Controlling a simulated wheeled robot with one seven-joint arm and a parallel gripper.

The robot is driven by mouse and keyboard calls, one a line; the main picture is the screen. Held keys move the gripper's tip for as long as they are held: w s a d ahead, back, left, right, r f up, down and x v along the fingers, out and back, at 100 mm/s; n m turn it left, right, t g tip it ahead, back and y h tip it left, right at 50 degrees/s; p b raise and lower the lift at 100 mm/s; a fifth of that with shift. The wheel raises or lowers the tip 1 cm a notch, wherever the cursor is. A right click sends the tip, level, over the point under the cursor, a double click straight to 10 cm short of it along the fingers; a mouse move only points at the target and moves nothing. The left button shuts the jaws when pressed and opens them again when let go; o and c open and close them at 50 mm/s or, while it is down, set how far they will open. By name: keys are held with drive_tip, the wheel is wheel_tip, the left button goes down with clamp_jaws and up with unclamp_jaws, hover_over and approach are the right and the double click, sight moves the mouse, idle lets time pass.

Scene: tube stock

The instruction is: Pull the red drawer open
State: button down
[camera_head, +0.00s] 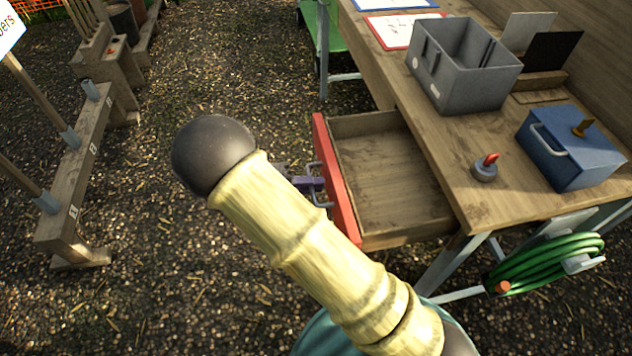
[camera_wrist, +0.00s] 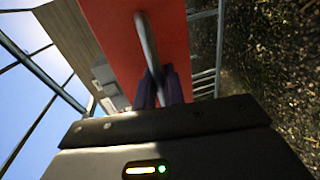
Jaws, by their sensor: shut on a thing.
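The red drawer (camera_head: 337,180) stands pulled out from the wooden workbench, and its bare inside shows in the head view. Its red front also shows in the wrist view (camera_wrist: 110,20). A grey bar handle (camera_wrist: 147,45) is fixed to that front. My gripper (camera_head: 312,184) is at the handle, with its purple fingers shut on it; the fingers also show in the wrist view (camera_wrist: 160,88). My arm hides part of the gripper in the head view.
On the workbench (camera_head: 440,150) stand a grey bin (camera_head: 464,85), a blue box (camera_head: 570,148) and a small red-handled object (camera_head: 485,168). A green hose (camera_head: 545,265) hangs at the bench's near end. Open gravel lies left of the drawer, with a wooden rail (camera_head: 85,160) farther left.

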idle(0.3)
drive_tip(key=c, duration=1.6)
unclamp_jaws()
drive_tip(key=shift+c, duration=0.2)
drive_tip(key=shift+a, duration=0.15)
drive_tip(key=v, duration=1.7)
drive_tip(key=shift+p, duration=0.35)
drive_tip(key=shift+r, duration=0.2)
